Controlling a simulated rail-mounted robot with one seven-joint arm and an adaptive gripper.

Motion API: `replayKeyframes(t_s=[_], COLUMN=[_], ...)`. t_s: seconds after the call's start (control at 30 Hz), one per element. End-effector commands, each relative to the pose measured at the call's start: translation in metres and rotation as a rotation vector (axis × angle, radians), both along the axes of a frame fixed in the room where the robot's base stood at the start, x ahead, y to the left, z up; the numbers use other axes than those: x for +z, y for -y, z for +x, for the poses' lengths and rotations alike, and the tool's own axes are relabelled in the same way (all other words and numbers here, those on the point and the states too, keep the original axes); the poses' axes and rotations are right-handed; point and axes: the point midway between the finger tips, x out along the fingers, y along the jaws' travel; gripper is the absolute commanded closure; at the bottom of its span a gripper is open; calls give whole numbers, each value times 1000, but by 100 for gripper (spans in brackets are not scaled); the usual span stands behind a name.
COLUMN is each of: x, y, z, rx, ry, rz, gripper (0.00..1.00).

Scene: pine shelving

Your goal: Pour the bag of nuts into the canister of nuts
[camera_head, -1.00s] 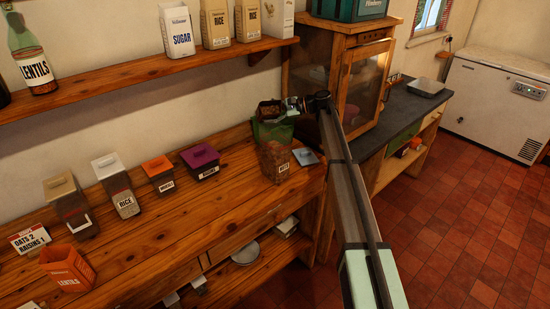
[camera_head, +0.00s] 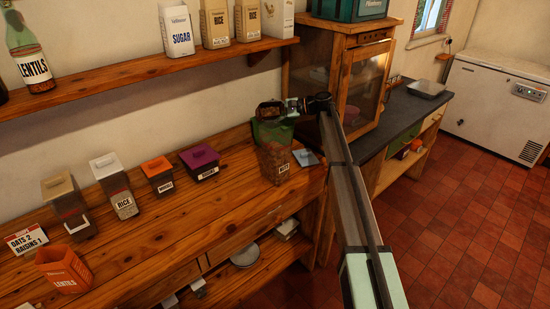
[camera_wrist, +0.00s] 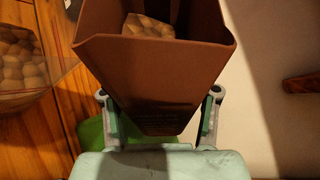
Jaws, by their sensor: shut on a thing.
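The bag is held above the back of the canister of nuts (camera_head: 275,168), a clear container labelled NUTS on the counter. In the wrist view the bag (camera_wrist: 155,85) shows its brown open mouth between the two fingers, with a small amount of nuts inside. The canister (camera_wrist: 35,95) shows at the left there, open, with nuts in it.
A blue-grey lid (camera_head: 305,157) lies right of the canister. A purple-lidded canister (camera_head: 202,161), an orange-lidded one (camera_head: 158,174) and a rice canister (camera_head: 115,185) stand to the left. A wooden cabinet (camera_head: 340,75) stands close behind my arm.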

Motion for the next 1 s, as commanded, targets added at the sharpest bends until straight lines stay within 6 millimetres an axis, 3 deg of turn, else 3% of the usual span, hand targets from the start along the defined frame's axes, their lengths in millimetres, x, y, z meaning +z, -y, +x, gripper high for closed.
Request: replayKeyframes(t_s=[1.0], x=[4], y=[0], z=[-1], rx=[1], ry=[76], rz=[25], gripper=[87])
